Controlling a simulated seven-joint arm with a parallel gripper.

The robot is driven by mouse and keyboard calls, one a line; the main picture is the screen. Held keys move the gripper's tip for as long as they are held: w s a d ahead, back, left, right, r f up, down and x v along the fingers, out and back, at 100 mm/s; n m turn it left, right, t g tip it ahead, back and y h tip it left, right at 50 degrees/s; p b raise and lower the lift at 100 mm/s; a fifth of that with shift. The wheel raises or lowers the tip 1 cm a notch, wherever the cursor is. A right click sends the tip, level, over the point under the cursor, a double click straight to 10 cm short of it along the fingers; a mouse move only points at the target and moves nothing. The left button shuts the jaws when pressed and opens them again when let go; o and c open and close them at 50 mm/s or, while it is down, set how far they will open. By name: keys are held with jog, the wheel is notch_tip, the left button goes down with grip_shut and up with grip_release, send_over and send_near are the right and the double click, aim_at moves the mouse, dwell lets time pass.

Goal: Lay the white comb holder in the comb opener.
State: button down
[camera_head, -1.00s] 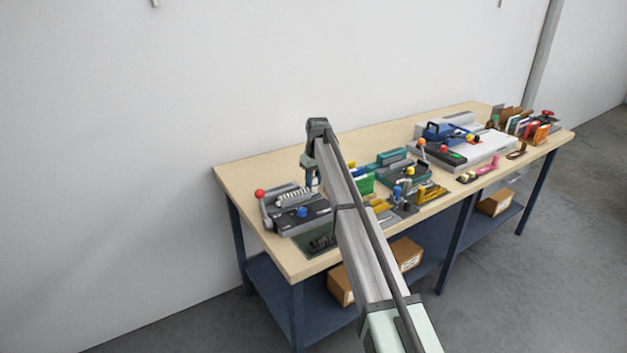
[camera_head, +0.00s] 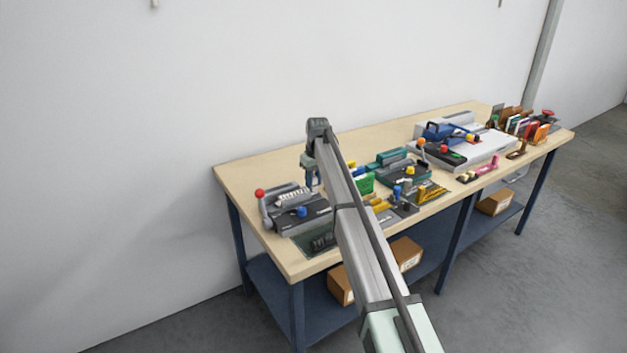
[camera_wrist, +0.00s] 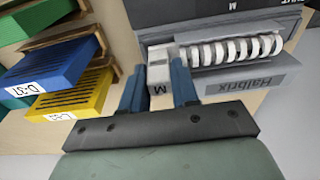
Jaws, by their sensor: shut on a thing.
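My gripper (camera_wrist: 160,88) is shut on that end block, a blue finger on either side. The rings lie along a grey channel of the comb opener (camera_wrist: 247,78), behind its front face lettered Halbrix. I cannot tell whether the holder rests on it or hangs just above. In the head view the opener (camera_head: 303,217) is at the table's left end, with the holder (camera_head: 292,197) over it and my gripper (camera_head: 312,187) at its right end.
A red-knobbed lever (camera_head: 261,194) stands at the opener's left. A dark green tray (camera_head: 315,241) lies in front. Blue (camera_wrist: 50,62) and yellow (camera_wrist: 75,96) labelled blocks are left in the wrist view. A teal machine (camera_head: 403,168) stands further right. The table behind is bare.

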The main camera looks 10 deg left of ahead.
jog(key=shift+f, duration=0.55)
jog(key=c, duration=1.1)
grip_release()
jog(key=shift+r, duration=0.1)
jog(key=shift+s+d+r, duration=0.15)
jog(key=shift+r, duration=1.65)
jog(key=shift+s+d+r, duration=0.15)
jog(key=shift+d+r, duration=0.05)
jog(key=shift+r, duration=1.6)
jog(key=shift+s+d+r, duration=0.15)
jog(key=shift+r, duration=1.65)
